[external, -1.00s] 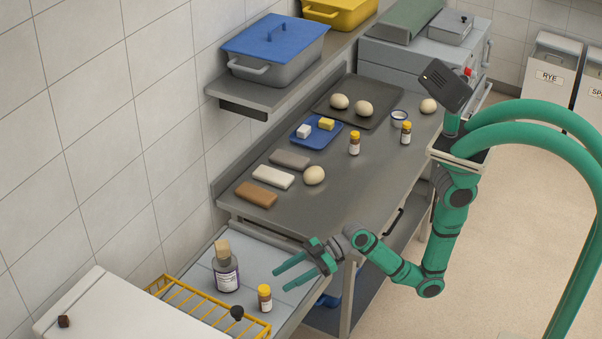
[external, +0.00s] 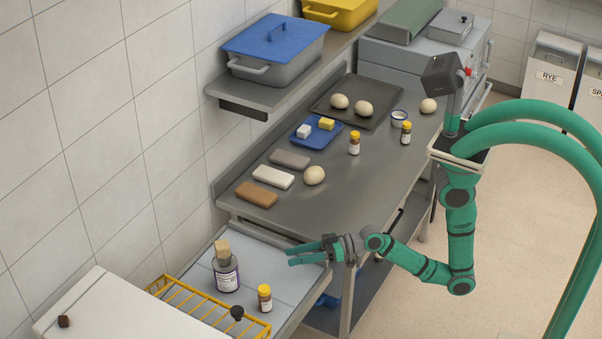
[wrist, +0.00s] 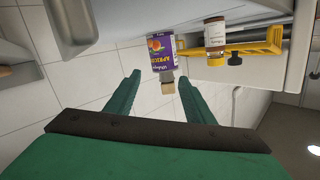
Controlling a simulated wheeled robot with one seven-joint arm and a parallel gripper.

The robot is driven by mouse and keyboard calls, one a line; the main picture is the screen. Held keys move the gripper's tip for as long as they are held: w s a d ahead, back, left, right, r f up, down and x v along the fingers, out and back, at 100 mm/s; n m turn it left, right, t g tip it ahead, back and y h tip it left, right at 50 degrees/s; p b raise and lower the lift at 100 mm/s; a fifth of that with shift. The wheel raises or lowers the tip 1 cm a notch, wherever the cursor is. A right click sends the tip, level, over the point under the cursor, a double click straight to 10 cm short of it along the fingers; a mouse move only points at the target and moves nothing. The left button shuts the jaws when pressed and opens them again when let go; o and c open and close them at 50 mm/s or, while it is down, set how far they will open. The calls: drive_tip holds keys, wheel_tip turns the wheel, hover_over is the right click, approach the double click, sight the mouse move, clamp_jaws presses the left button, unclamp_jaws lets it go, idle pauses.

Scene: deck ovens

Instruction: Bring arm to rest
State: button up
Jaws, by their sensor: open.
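My gripper (external: 292,255) is open and empty in the external view. It points left, over the right edge of the light grey side surface (external: 250,253). In the wrist view my gripper's two green fingers (wrist: 158,94) stand apart with nothing between their tips. The arm runs right from the gripper to a low elbow, then up to the shoulder.
A purple-labelled bottle with a cork (external: 226,270) and a yellow-capped jar (external: 264,297) stand left of my gripper, near a yellow rack (external: 195,304). The steel worktable (external: 330,218) carries dough balls, blocks and a blue tray (external: 303,142). The floor at right is clear.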

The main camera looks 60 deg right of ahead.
drive_tip(key=s+d+m+t+h, duration=0.2)
drive_tip(key=s+d+m+h, duration=0.1)
drive_tip(key=d, duration=0.6)
drive_tip(key=s+d+m+t+h, duration=0.3)
drive_tip(key=d+m+h, duration=0.2)
drive_tip(key=d+m, duration=0.3)
drive_tip(key=s+d+m+t+h, duration=0.2)
drive_tip(key=s+d+m+h, duration=0.2)
drive_tip(key=d, duration=0.6)
drive_tip(key=shift+d+f+m, duration=0.1)
drive_tip(key=shift+d+m, duration=0.25)
drive_tip(key=shift+m, duration=0.85)
drive_tip(key=s+d+f+n+g+h, duration=0.1)
drive_tip(key=s+d+f+h, duration=0.15)
drive_tip(key=s, duration=0.65)
drive_tip(key=s+a+f+n+g+y, duration=0.3)
drive_tip(key=f+n, duration=0.3)
drive_tip(key=n, duration=0.4)
drive_tip(key=shift+s+a+f+n+y, duration=0.2)
drive_tip(key=shift+s+f+n+y, duration=0.2)
drive_tip(key=shift+s, duration=0.15)
drive_tip(key=shift+o, duration=0.4)
drive_tip(key=shift+s+a+f+n+g, duration=0.1)
drive_tip(key=shift+s+f+n+g, duration=0.3)
drive_tip(key=shift+n, duration=0.2)
drive_tip(key=shift+w, duration=0.1)
